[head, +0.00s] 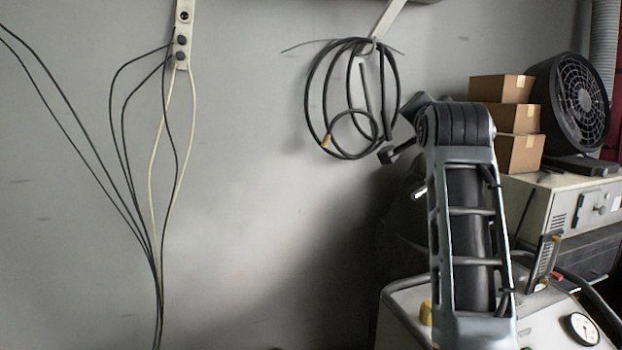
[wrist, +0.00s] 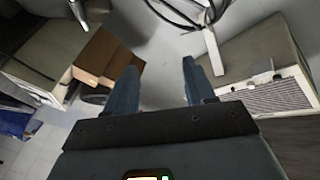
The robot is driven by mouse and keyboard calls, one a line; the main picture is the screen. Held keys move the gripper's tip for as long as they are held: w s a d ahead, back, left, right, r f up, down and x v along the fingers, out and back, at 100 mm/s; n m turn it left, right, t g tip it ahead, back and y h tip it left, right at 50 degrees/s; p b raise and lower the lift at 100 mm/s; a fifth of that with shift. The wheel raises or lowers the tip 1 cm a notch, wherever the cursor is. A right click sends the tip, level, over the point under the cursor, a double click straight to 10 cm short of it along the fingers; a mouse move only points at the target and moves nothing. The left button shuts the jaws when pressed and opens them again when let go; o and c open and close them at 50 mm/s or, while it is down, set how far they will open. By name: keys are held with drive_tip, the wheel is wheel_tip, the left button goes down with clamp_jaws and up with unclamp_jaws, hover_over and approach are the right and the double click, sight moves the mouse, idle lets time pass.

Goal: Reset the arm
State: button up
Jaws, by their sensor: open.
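My gripper (wrist: 158,85) shows in the wrist view with its two blue-grey fingers apart and nothing between them. In the head view my arm (head: 468,220) rises from the bottom right and bends at a dark ribbed joint near the top. A small part of the arm's end shows left of that joint, in front of the wall. The gripper's fingers cannot be made out clearly there.
A coiled black hose (head: 325,95) hangs on the wall left of my arm. Stacked cardboard boxes (head: 505,118) and a black fan (head: 578,102) stand on a beige cabinet (head: 532,196) at right. A machine with a gauge (head: 583,329) is low right. Cables (head: 122,195) hang at left.

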drive_tip(key=s+d+f+n, duration=0.15)
drive_tip(key=s+f, duration=0.25)
drive_tip(key=f, duration=0.6)
drive_tip(key=s+f+n, duration=0.2)
drive_tip(key=s+f, duration=0.2)
drive_tip(key=f, duration=0.6)
drive_tip(key=s+f+n, duration=0.1)
drive_tip(key=s+f, duration=0.4)
drive_tip(key=s+f+n+y, duration=0.1)
drive_tip(key=s+f, duration=0.4)
drive_tip(key=s, duration=0.1)
drive_tip(key=s+d+f+n+g+y, duration=0.1)
drive_tip(key=s+f, duration=0.4)
drive_tip(key=shift+s+f+n, duration=0.35)
drive_tip(key=s+a+f+n+g+y, duration=0.1)
drive_tip(key=s+f+n, duration=0.1)
drive_tip(key=s, duration=1.2)
drive_tip(key=s+f+n, duration=0.1)
drive_tip(key=s+f, duration=0.2)
drive_tip(key=s, duration=1.2)
drive_tip(key=s+r+g, duration=0.1)
drive_tip(key=s+r, duration=0.4)
drive_tip(key=s, duration=0.4)
drive_tip(key=shift+s+a+r, duration=0.2)
drive_tip(key=shift+s+a, duration=0.2)
drive_tip(key=shift+a, duration=0.05)
